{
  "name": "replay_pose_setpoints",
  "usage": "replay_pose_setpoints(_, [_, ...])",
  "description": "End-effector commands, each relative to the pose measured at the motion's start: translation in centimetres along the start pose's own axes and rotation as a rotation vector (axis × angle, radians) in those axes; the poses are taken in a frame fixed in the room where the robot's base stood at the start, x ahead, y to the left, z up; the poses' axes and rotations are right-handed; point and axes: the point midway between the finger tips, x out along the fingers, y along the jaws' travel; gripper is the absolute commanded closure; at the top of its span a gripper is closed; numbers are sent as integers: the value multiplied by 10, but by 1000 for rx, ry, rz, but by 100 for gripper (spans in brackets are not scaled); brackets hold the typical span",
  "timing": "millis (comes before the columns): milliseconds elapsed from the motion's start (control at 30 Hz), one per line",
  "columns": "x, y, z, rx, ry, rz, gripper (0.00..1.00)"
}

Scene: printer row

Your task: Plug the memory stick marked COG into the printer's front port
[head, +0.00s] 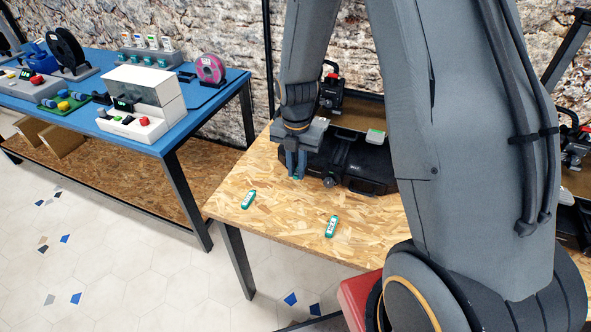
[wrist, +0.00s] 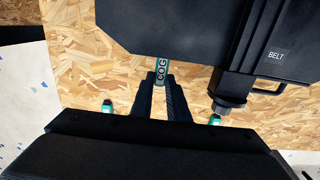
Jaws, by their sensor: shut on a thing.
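My gripper (head: 296,174) is low over the wooden table, at the left front of the black printer (head: 350,168). In the wrist view its fingers (wrist: 161,88) are shut on a green memory stick (wrist: 161,73) whose label reads COG. The stick points at the edge of the printer (wrist: 180,30), and its far end meets that edge in the picture. I cannot tell whether it touches or enters a port; no port shows. Two other green sticks lie on the table, one at the left (head: 248,199) and one nearer the front (head: 332,226); their labels are unreadable.
A black knob (wrist: 228,104) sticks out of the printer to the right of my fingers, beside a BELT label (wrist: 276,56). The front of the wooden table (head: 285,225) is mostly clear. A blue table (head: 205,95) with small machines and spools stands at the left.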

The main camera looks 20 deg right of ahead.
Motion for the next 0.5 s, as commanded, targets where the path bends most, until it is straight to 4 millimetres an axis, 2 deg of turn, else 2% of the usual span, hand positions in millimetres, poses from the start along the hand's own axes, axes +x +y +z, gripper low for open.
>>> replay_pose_setpoints(500, [0, 0, 10, 0, 0, 0, 100])
